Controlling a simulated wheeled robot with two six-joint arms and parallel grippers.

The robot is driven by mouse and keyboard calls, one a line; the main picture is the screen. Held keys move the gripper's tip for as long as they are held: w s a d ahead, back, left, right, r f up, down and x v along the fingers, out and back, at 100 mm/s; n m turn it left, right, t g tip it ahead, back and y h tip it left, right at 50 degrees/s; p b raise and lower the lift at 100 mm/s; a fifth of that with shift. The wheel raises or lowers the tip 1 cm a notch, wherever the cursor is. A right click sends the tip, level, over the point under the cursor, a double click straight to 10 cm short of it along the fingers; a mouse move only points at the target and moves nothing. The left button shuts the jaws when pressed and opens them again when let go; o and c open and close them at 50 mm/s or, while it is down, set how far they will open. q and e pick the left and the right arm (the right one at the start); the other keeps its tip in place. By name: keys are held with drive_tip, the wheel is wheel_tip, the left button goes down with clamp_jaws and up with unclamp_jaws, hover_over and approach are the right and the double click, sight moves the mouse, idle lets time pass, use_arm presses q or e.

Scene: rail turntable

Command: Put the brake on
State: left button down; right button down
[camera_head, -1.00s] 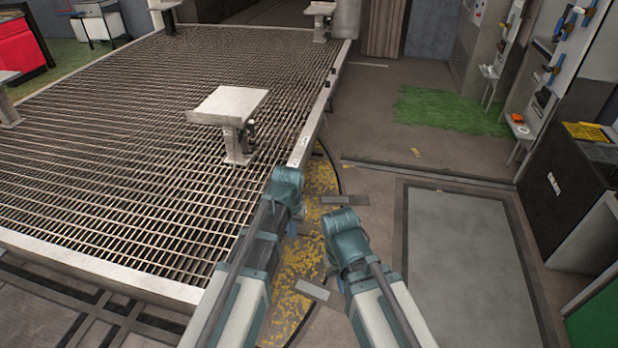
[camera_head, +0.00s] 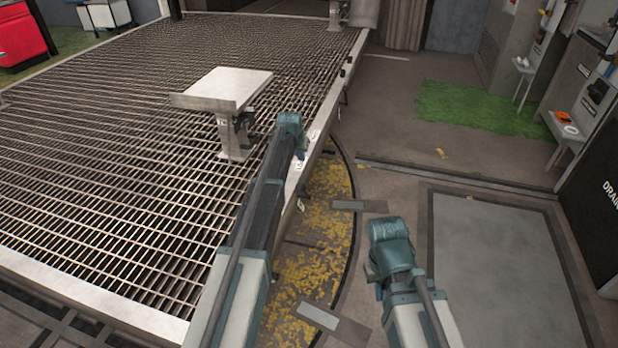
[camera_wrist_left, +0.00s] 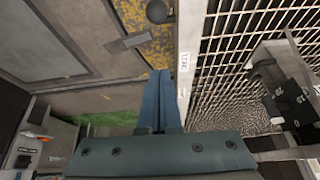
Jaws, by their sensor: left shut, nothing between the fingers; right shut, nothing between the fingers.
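The slatted turntable deck (camera_head: 90,150) has a pale metal rim (camera_head: 318,160) along its right side. My left gripper (camera_head: 301,153) is above this rim. In the left wrist view its two blue fingers (camera_wrist_left: 160,78) are shut and empty, beside the rim (camera_wrist_left: 186,25) with its small white labels. A dark ball-shaped knob (camera_wrist_left: 157,12) shows at the top of that view, beside the rim and apart from the fingers. I cannot tell whether it is the brake handle. My right gripper (camera_head: 372,268) is low, right of the turntable, shut and mostly hidden by its wrist.
A pedestal with a pale top plate (camera_head: 225,88) stands on the deck left of my left gripper, with a dark fitting on its side. A yellow-worn floor strip (camera_head: 310,255) curves beside the rim. A grey floor plate (camera_head: 495,250) lies clear at right.

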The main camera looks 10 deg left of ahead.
use_arm(q)
drive_tip(key=shift+w, duration=0.15)
drive_tip(key=f+b, duration=0.3)
drive_tip(key=w+f+b, duration=0.1)
drive_tip(key=f+b, duration=0.7)
drive_tip(key=shift+w+a+f, duration=0.1)
drive_tip(key=shift+w+f, duration=0.15)
drive_tip(key=shift+w, duration=0.1)
drive_tip(key=shift+s, duration=0.15)
